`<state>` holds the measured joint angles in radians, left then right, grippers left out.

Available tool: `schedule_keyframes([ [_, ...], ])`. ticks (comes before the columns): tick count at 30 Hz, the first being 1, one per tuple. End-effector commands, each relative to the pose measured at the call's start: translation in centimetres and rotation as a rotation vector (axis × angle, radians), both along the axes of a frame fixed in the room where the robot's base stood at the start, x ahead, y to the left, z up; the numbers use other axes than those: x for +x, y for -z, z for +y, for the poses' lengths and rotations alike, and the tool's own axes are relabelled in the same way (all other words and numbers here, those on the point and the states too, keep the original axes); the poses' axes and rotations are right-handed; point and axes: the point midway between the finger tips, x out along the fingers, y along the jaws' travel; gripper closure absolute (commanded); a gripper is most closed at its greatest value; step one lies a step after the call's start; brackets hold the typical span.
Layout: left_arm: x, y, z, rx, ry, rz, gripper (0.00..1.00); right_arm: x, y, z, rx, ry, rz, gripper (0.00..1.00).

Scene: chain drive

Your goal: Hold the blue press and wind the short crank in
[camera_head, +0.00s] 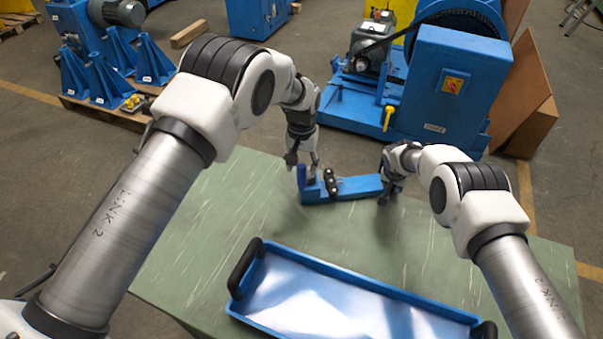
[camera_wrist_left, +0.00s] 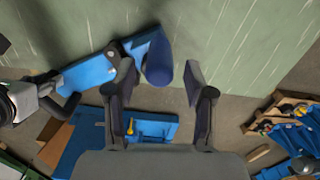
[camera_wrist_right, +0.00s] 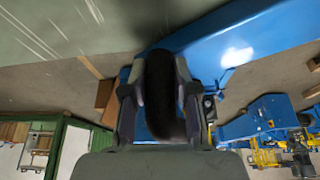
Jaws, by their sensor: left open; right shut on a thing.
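The blue press (camera_head: 357,187) lies near the table's far edge, its long blue body running left to right. A short upright dark-blue grip (camera_head: 301,177) stands at its left end beside a dark fitting (camera_head: 331,183). My left gripper (camera_head: 301,165) is open above that end. In the left wrist view the dark-blue grip (camera_wrist_left: 158,62) shows between the two spread fingers (camera_wrist_left: 155,80), with a gap to the right finger. My right gripper (camera_head: 387,190) is shut on the black handle (camera_wrist_right: 161,95) at the press's right end. The crank arm itself is hard to make out.
A blue tray (camera_head: 345,270) with black handles lies at the front of the green table (camera_head: 200,240). The table is clear between tray and press. A large blue machine (camera_head: 440,85) stands on the floor beyond the far edge; blue brackets (camera_head: 95,75) stand at the left.

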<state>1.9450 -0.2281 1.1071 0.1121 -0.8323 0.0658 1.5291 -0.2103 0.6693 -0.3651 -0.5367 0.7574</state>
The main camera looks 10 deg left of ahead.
Motion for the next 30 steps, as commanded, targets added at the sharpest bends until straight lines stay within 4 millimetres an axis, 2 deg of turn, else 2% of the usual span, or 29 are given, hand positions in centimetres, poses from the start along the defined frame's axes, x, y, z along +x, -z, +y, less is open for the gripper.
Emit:
schedule_keyframes([
  [3, 0.1, -3.3, 0.0, 0.001, 0.001, -0.003, 0.46, 0.0, 0.0, 0.0, 0.001, 0.001, -0.001, 1.00],
  [9, 0.0, -7.0, 0.0, 0.000, 0.000, -0.001, 0.46, 0.0, 0.0, 0.0, 0.001, 0.001, -0.001, 1.00],
  [13, 0.0, -7.7, 0.1, 0.000, 0.000, 0.002, 0.46, 0.0, 0.0, 0.0, 0.001, 0.000, -0.001, 1.00],
  [22, 0.0, -7.7, 0.1, 0.000, 0.000, 0.002, 0.46, 0.0, 0.0, 0.1, 0.001, 0.000, -0.001, 1.00],
  [23, 0.0, -7.7, 0.1, 0.000, 0.000, 0.002, 0.46, 0.0, 0.0, 0.1, 0.001, 0.000, -0.001, 0.61],
  [24, 0.0, -7.7, 0.1, 0.000, 0.000, 0.002, 0.46, 0.0, 0.0, 0.1, 0.001, 0.000, -0.001, 0.47],
  [25, 0.0, -7.7, 0.1, 0.000, 0.000, 0.002, 0.46, 0.0, 0.0, 0.1, 0.001, 0.000, -0.001, 0.42],
  [30, 0.0, -7.7, 0.1, 0.000, 0.000, 0.001, 0.46, 0.0, 0.0, 0.0, 0.001, 0.000, 0.000, 0.42],
])
